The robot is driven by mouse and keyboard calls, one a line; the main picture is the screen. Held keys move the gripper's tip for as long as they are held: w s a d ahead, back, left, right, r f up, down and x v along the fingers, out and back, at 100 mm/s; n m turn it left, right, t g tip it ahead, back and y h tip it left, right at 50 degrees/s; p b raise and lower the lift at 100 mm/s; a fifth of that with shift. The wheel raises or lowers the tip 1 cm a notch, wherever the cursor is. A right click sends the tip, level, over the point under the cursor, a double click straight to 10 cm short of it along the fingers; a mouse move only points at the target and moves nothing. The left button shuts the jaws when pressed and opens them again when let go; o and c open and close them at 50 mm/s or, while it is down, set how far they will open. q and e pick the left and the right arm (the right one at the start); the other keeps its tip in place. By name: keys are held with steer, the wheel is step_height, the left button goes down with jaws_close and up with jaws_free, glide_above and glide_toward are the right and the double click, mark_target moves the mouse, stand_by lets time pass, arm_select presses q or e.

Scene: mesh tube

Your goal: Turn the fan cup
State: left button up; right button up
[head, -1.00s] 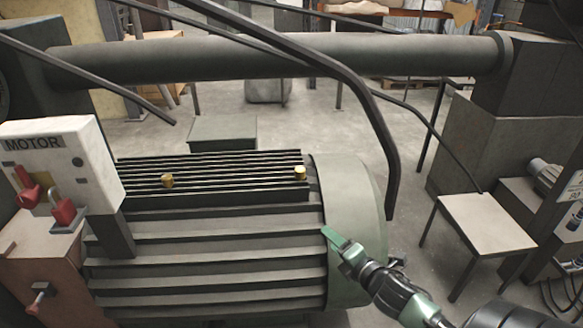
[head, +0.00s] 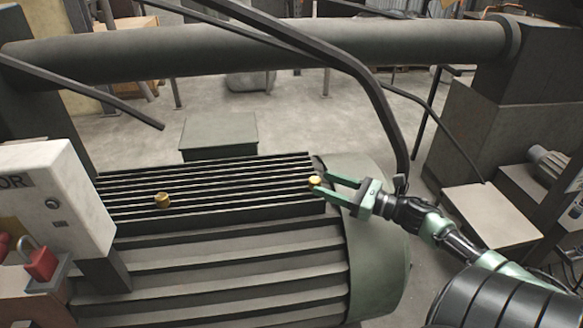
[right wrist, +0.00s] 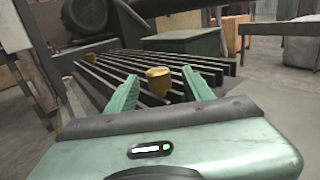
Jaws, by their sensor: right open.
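Two brass cups sit on top of the finned motor (head: 220,265). One brass cup (head: 314,182) is at the right end of the fins, by the rounded fan cover (head: 380,245). The other cup (head: 162,200) is further left. My right gripper (head: 323,182) is open, with its green fingertips right at the right-hand cup. In the right wrist view, this cup (right wrist: 158,80) shows between the two fingertips, apart from both. The far cup (right wrist: 94,66) shows behind it at the left. I cannot tell how deep the cup is between the fingers. My left gripper is not in view.
A thick horizontal pipe (head: 250,50) runs behind the motor. A bent dark bar (head: 375,105) comes down close behind my right gripper. A white control box (head: 62,205) with a red padlock (head: 42,263) stands at the left. A small table (head: 490,215) is at the right.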

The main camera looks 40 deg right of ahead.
mark_target(315, 179)
steer(key=shift+w+a+r, duration=0.1)
steer(key=shift+w+r, duration=0.05)
steer(key=shift+w, duration=0.15)
steer(key=x, duration=0.3)
steer(key=shift+w+a+r+p, duration=0.15)
steer(key=shift+a+r+p, duration=0.05)
steer(key=shift+a+p, duration=0.1)
steer(key=shift+x, duration=1.1)
steer(key=shift+w+f, duration=0.2)
steer(key=shift+w, duration=0.2)
steer(key=c, duration=1.1)
jaws_close()
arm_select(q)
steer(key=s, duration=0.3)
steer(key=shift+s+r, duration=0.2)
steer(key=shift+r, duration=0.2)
